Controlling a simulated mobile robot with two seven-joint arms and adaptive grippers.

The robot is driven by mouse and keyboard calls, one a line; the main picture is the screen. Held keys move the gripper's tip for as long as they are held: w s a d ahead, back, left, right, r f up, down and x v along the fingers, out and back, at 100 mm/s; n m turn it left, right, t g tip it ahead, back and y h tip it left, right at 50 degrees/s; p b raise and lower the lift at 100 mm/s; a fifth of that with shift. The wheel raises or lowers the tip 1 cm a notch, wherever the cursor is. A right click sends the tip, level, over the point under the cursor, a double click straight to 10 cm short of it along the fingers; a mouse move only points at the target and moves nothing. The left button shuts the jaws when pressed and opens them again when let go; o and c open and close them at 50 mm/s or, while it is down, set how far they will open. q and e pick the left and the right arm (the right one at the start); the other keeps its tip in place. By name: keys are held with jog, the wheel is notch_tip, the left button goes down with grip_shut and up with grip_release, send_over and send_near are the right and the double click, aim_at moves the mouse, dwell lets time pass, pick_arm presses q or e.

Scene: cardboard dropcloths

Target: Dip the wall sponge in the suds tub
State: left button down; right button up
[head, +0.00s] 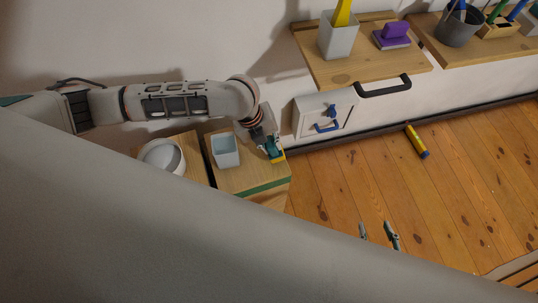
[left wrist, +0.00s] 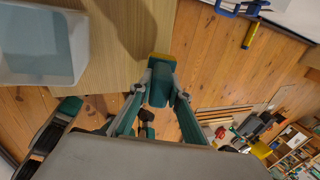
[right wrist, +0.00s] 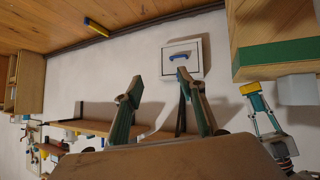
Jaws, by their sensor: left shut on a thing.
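My left gripper (head: 268,145) is shut on the wall sponge (head: 275,151), a teal block with a yellow face. In the left wrist view the sponge (left wrist: 160,85) sits between both fingertips, its yellow side outward. It is at the right end of a low wooden top; I cannot tell whether it touches the wood. A pale blue square tub (head: 225,151), apparently the suds tub, stands left of the sponge, apart from it. Its contents are not clear. It also shows in the left wrist view (left wrist: 40,75). My right gripper (right wrist: 158,88) is open and empty, away from the tub.
A white round bowl (head: 161,157) stands left of the tub. A wall box with a blue handle (head: 327,126) is right of the sponge. Above, a wooden shelf (head: 345,72) carries a cup and a purple block. A yellow-blue cylinder (head: 416,141) lies on the floor.

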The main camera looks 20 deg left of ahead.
aim_at(271, 140)
pick_arm(q)
jog(key=shift+w+r+p, duration=0.1)
jog(key=shift+r+p, duration=0.45)
jog(key=shift+r, duration=0.4)
jog(key=shift+r+p, duration=0.55)
jog(key=shift+r, duration=0.05)
jog(key=shift+r+p, duration=0.85)
jog(key=shift+r, duration=0.15)
pick_arm(e)
jog(key=r, duration=0.1)
jog(key=a+r, duration=0.1)
jog(key=shift+s+r, duration=0.35)
jog(key=shift+s, duration=0.05)
jog(key=shift+w+r, duration=0.1)
